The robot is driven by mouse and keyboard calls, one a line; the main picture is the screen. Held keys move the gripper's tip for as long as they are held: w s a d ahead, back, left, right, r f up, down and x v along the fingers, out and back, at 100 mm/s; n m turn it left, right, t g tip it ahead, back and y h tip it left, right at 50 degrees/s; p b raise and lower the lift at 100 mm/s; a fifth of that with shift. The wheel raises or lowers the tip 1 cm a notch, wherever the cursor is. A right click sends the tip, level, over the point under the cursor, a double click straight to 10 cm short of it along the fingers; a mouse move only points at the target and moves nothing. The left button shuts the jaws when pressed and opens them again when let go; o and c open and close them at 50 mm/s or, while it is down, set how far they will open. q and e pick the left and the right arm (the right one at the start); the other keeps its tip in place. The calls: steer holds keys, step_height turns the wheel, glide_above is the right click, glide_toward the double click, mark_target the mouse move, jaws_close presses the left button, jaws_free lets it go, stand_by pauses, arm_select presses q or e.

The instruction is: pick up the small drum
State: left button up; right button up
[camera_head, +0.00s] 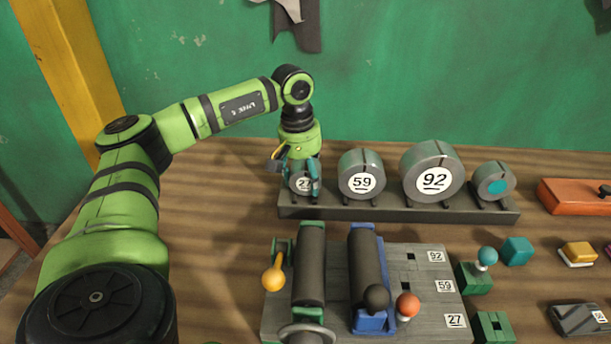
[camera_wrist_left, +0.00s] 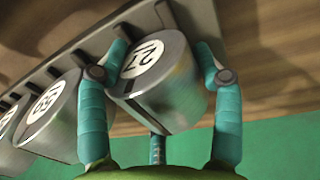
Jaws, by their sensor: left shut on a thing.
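The small drum (camera_head: 301,183) is a grey metal cylinder with a white label reading 27, at the left end of the dark rack (camera_head: 400,210). My left gripper (camera_head: 297,180) comes down over it from above and is shut on it. In the left wrist view the drum (camera_wrist_left: 170,98) sits between the teal fingers of the left gripper (camera_wrist_left: 160,85), one finger on each side. The drum is at the rack; I cannot tell whether it is lifted clear of it. My right gripper is not in view.
On the same rack stand drum 59 (camera_head: 361,176), the larger drum 92 (camera_head: 432,172) and a drum with a teal dot (camera_head: 494,182). In front is a grey board (camera_head: 432,300) with rollers and knobs. Blocks and an orange box (camera_head: 573,196) lie at the right.

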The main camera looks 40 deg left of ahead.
arm_select(q)
steer(key=shift+r, duration=0.1)
step_height(320, 180, up, 4)
steer(key=shift+w+r+b, duration=0.1)
steer(key=shift+b, duration=0.35)
steer(key=w+d+r, duration=0.1)
steer(key=d+r, duration=0.2)
steer(key=d, duration=0.2)
steer(key=w+d+r+b, duration=0.1)
steer(key=d+r, duration=0.2)
steer(key=d, duration=0.3)
steer(key=shift+w+d+r, duration=0.15)
steer(key=shift+d+r, duration=0.05)
steer(key=shift+r, duration=0.1)
